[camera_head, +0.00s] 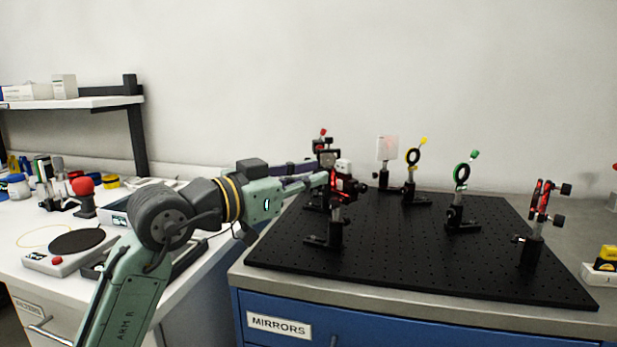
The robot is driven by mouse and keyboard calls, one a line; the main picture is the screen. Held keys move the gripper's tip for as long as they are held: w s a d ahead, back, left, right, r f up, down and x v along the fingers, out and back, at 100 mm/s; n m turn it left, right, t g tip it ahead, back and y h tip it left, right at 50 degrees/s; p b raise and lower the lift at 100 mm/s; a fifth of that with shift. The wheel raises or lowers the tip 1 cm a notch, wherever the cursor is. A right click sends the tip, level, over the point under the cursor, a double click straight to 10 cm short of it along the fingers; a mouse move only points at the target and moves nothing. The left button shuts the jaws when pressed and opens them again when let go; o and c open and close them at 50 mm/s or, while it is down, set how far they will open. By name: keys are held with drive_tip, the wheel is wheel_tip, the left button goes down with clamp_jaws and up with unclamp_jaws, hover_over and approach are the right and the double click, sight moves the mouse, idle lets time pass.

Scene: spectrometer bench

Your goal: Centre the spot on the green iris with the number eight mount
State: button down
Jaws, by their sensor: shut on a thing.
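The green iris (461,174) is a dark ring with a green tab, upright on a post right of the board's middle. I cannot make out a spot on it. My gripper (331,181) is at a black mount (345,190) on a post at the board's left front. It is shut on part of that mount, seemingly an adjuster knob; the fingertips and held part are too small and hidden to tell. Red light shows on this mount. No number eight is legible on any mount. Another mount (541,200) with red-lit parts and black knobs stands at the right.
A yellow-tabbed iris (412,157) and a white card (387,148) with a faint pink patch stand behind. Another mount (321,145) is close behind my gripper. The black breadboard (400,265) is bare in front. A white side bench holds equipment at left.

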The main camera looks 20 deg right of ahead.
drive_tip(key=shift+m+b, duration=0.95)
drive_tip(key=shift+m, duration=1.05)
drive_tip(key=c, duration=1.6)
unclamp_jaws()
drive_tip(key=shift+o, duration=0.2)
drive_tip(key=v, duration=1.2)
